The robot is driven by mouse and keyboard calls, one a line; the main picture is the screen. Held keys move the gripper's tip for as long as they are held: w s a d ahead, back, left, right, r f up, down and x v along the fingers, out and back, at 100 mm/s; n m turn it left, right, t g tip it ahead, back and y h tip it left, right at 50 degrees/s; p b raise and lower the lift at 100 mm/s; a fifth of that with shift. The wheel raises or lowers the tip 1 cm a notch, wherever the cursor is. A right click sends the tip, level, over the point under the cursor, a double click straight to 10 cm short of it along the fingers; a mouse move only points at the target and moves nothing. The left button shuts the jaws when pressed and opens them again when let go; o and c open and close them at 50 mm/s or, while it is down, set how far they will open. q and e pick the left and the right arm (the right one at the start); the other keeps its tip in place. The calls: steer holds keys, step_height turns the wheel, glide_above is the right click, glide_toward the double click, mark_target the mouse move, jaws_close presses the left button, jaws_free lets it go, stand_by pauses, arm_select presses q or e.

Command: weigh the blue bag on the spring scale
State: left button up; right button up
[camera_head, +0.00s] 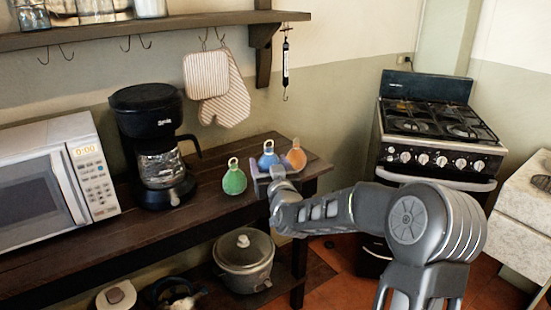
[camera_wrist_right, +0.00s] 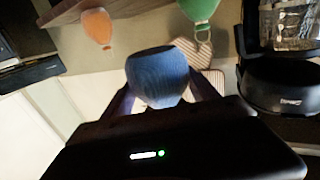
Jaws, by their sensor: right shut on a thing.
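The blue bag (camera_head: 267,158) is at the right part of the wooden counter, between the green bag (camera_head: 234,179) and the orange bag (camera_head: 296,155). My right gripper (camera_head: 268,178) is shut on the blue bag, which also fills the middle of the right wrist view (camera_wrist_right: 157,75) between the two fingers. The gripper hides the bag's lower part in the head view, so I cannot tell whether it touches the counter. The spring scale (camera_head: 286,62) hangs from the right end of the wall shelf, with its hook (camera_head: 285,97) empty. My left gripper is not in view.
The wall shelf (camera_head: 180,27) has a bracket (camera_head: 263,55) left of the scale. Oven mitts (camera_head: 222,90) hang under the shelf. A coffee maker (camera_head: 155,140) and a microwave (camera_head: 55,180) stand on the counter (camera_head: 130,232). A stove (camera_head: 435,135) is at right.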

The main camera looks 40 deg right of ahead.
steer(key=s+a+f+n+y+p, duration=0.1)
steer(key=a+f+y, duration=0.1)
steer(key=a, duration=0.7)
steer(key=s+a+f+n+t+y+p, duration=0.1)
steer(key=a+f+n+y+p, duration=0.1)
steer(key=a+f, duration=0.3)
steer(key=s+a+f+n+y+p, duration=0.1)
steer(key=a+f+y, duration=0.2)
steer(key=a, duration=1)
steer(key=shift+s+f+n, duration=0.2)
steer(key=shift+f+n, duration=0.1)
steer(key=shift+f, duration=0.3)
steer(key=shift+r+p, duration=0.1)
steer(key=shift+p, duration=0.2)
